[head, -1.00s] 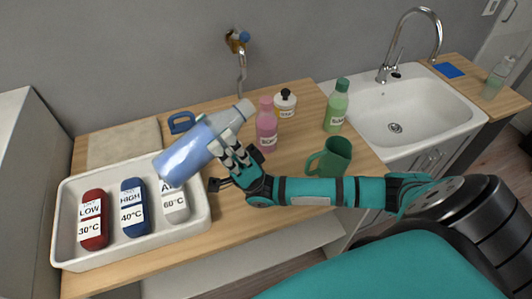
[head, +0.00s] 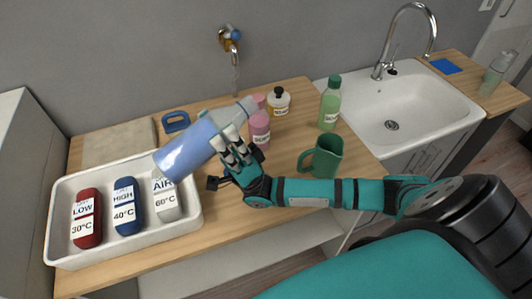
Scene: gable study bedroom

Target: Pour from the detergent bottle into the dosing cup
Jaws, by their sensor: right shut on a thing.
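A light-blue bottle (head: 187,147), seemingly the detergent bottle, is in my right gripper (head: 234,155), whose fingers close around it near the neck. The bottle is held tilted above the counter, its grey top end up to the right and its base down to the left, over the tray's edge. A green cup (head: 327,157) with a handle stands upright on the counter, right of the gripper and just behind my right forearm. It is the only open cup in view; I cannot tell for sure that it is the dosing cup. My left gripper is not in view.
A white tray (head: 75,258) holds red, blue and white labelled containers. Behind the gripper stand a pink bottle (head: 260,130), partly hidden, and a white bottle with black cap (head: 278,103). A green bottle (head: 329,105) stands near the sink (head: 423,118). Some wooden counter beside the cup is clear.

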